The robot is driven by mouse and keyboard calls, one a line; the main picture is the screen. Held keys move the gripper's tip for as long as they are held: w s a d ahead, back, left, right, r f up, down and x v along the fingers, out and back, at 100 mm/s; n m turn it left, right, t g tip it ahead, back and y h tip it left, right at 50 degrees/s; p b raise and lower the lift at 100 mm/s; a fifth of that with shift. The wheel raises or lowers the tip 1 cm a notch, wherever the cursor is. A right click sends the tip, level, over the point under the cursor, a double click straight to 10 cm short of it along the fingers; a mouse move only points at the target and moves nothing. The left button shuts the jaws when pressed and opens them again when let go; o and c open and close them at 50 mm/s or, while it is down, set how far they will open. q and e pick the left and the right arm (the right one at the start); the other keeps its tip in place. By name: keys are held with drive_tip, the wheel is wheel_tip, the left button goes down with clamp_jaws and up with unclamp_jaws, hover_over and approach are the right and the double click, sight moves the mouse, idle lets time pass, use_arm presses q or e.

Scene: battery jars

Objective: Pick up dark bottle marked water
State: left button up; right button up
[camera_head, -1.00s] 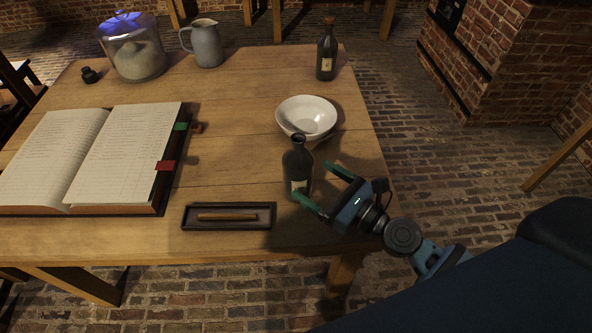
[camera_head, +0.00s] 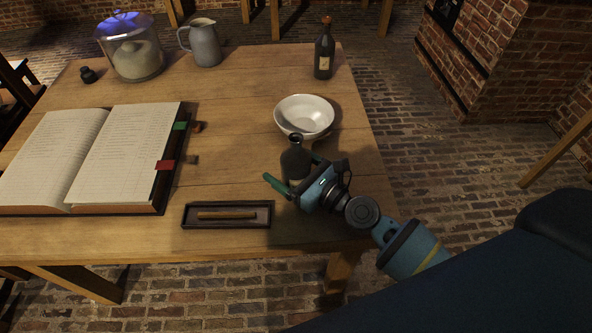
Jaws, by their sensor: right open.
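A dark open-topped bottle (camera_head: 295,160) stands upright near the table's front right, with its lower part largely hidden by my right gripper. A pale label shows a little, but its writing cannot be read. My right gripper (camera_head: 290,168) is open around this bottle, one green finger in front of it on the left and the other mostly hidden at its right side. I cannot tell whether the fingers touch it. A second dark bottle (camera_head: 324,58) with a cork and a pale label stands at the back right; its label cannot be read either. My left gripper is not in view.
A white bowl (camera_head: 304,112) stands just behind the near bottle. A dark tray (camera_head: 228,224) with a brown stick lies in front, left of my gripper. An open book (camera_head: 100,150), a grey jug (camera_head: 204,45) and a glass jar (camera_head: 134,50) occupy the left and back. The table's middle is clear.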

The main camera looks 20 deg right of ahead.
sight(291, 136)
drive_tip(key=c, duration=1.3)
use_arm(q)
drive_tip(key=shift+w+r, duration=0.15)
use_arm(e)
drive_tip(key=shift+r, duration=0.2)
drive_tip(key=shift+r+p, duration=0.7)
wheel_tip(291, 136, up, 2)
drive_tip(key=shift+w+r+p, duration=0.1)
drive_tip(key=shift+r+p, duration=0.1)
drive_tip(key=shift+p, duration=0.75)
wheel_tip(291, 136, up, 2)
drive_tip(key=shift+r+p, duration=0.25)
drive_tip(key=shift+p, duration=0.75)
drive_tip(key=shift+r+p, duration=0.9)
drive_tip(key=shift+r, duration=0.25)
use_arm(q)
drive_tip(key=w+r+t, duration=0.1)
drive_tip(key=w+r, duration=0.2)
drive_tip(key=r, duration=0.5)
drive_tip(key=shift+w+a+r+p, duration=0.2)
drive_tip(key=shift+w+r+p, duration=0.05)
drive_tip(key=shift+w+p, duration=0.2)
use_arm(e)
drive_tip(key=shift+r, duration=0.55)
